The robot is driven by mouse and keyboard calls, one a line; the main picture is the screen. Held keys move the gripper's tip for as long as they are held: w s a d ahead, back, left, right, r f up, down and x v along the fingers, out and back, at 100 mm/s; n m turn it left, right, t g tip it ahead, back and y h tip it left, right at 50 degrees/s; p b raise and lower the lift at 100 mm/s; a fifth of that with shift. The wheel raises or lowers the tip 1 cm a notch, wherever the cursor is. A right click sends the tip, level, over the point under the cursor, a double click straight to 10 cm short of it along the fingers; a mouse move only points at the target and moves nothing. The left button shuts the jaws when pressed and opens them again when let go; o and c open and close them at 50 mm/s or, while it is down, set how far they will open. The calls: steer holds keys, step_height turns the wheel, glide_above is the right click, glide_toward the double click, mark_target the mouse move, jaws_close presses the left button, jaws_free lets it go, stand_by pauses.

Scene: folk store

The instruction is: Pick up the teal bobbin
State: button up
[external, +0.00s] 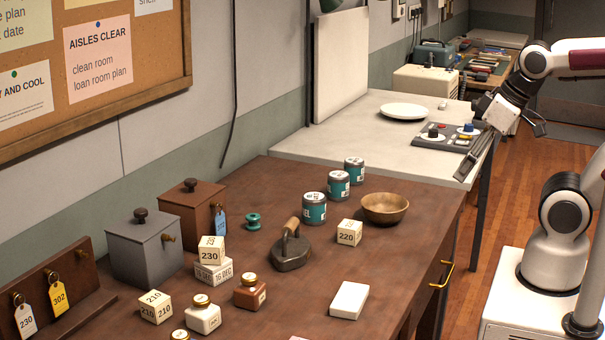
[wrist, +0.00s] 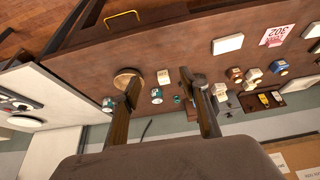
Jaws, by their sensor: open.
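The teal bobbin (external: 253,221) stands on the brown table in the external view, right of the brown lidded box and left of the flat iron. In the wrist view the small teal bobbin (wrist: 177,99) shows between my two fingers, far below them. My gripper (external: 468,160) is open and empty, held at the right, in front of the pale table's right edge and far from the bobbin. In the wrist view my gripper (wrist: 160,84) has its fingers spread wide apart.
A flat iron (external: 292,250), several teal-labelled tins (external: 314,208), a wooden bowl (external: 385,208) and a brown box (external: 190,212) stand around the bobbin. A grey box (external: 145,247), number blocks (external: 211,250) and small bottles (external: 203,316) stand nearer the front. The pale table (external: 345,135) is mostly clear.

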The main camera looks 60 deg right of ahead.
steer(key=w+d+f+n+t+h, duration=0.15)
steer(key=w+d+n, duration=0.5)
steer(key=w, duration=0.95)
steer(key=w+d+f+n+t+h, duration=0.1)
steer(key=w+d+f+n+t, duration=0.15)
steer(key=w+d, duration=1.1)
steer(key=w+d+f+n+t+h, duration=0.1)
steer(key=w+d+f+n, duration=0.3)
steer(key=w, duration=1.6)
steer(key=w+a+f+n+t+y, duration=0.1)
steer(key=w+a+f+n+y, duration=0.3)
steer(key=n, duration=0.5)
steer(key=w+a+f+n+t+y, duration=0.1)
steer(key=w+a+n+y, duration=0.25)
steer(key=w+n, duration=0.4)
steer(key=s+a+r+n+g+y, duration=0.1)
steer(key=s+a+n+g+y, duration=0.7)
steer(key=n, duration=1.3)
steer(key=s+a, duration=0.3)
steer(key=s, duration=0.2)
steer(key=shift+a+r+y, duration=0.3)
steer(key=shift+a+y, duration=0.05)
steer(key=shift+y, duration=0.05)
steer(key=shift+f, duration=0.1)
